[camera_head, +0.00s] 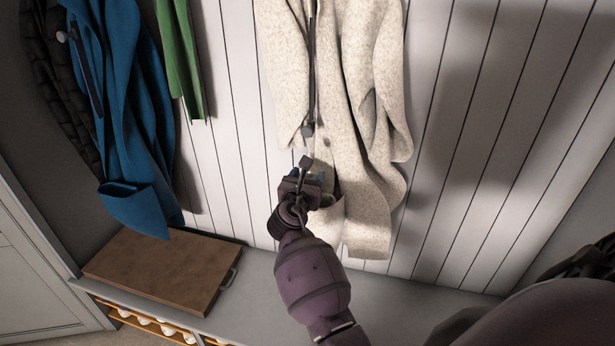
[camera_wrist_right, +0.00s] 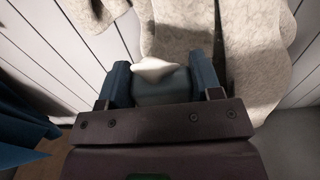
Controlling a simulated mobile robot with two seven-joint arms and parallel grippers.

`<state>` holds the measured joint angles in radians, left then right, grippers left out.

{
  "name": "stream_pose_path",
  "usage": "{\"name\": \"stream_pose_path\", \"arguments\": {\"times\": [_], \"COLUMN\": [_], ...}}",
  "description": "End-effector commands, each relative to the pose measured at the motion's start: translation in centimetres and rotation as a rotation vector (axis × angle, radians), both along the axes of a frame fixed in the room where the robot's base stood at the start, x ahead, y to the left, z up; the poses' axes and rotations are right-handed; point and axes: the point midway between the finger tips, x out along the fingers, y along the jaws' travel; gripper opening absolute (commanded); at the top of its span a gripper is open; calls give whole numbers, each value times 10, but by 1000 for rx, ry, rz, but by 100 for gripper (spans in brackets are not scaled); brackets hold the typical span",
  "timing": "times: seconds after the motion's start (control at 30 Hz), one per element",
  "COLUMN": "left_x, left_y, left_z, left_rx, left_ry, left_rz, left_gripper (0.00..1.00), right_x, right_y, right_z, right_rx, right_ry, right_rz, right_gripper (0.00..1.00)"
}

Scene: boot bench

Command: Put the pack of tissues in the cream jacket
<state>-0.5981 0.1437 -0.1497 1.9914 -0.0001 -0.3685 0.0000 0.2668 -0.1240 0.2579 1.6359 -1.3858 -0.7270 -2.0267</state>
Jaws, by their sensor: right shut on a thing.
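The cream jacket (camera_head: 372,120) hangs on the white panelled wall, and it fills the upper part of the right wrist view (camera_wrist_right: 255,50). My right gripper (camera_head: 304,174) is in front of its lower left part, close to a dark pocket-like opening. In the right wrist view its two blue fingers (camera_wrist_right: 162,76) are shut on the pack of tissues (camera_wrist_right: 160,92), a teal block with a pale top. The head view mostly hides the pack behind the gripper. I cannot tell whether the pack touches the jacket. My left gripper is not in view.
A blue jacket (camera_head: 135,110), a green garment (camera_head: 180,60) and a dark padded coat (camera_head: 55,90) hang to the left. A brown board or case (camera_head: 160,275) with a handle lies on the grey bench (camera_head: 258,290). The wall right of the cream jacket is bare.

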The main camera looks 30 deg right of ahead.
Motion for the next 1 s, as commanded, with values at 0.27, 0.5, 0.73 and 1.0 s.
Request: {"name": "stream_pose_path", "arguments": {"times": [0.27, 0.5, 0.73, 1.0], "left_x": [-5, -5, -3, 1], "left_y": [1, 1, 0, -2], "left_z": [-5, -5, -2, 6], "left_rx": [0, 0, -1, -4], "left_ry": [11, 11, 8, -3], "left_rz": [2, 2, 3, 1], "left_gripper": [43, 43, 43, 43], "right_x": [0, 0, 0, 0], "right_y": [0, 0, 0, -2], "right_z": [-3, -3, 0, 10], "right_rx": [0, 0, 1, 0], "right_ry": [0, 0, -1, 0], "right_rz": [0, 0, 0, 0], "right_gripper": [68, 84, 84, 84]}}
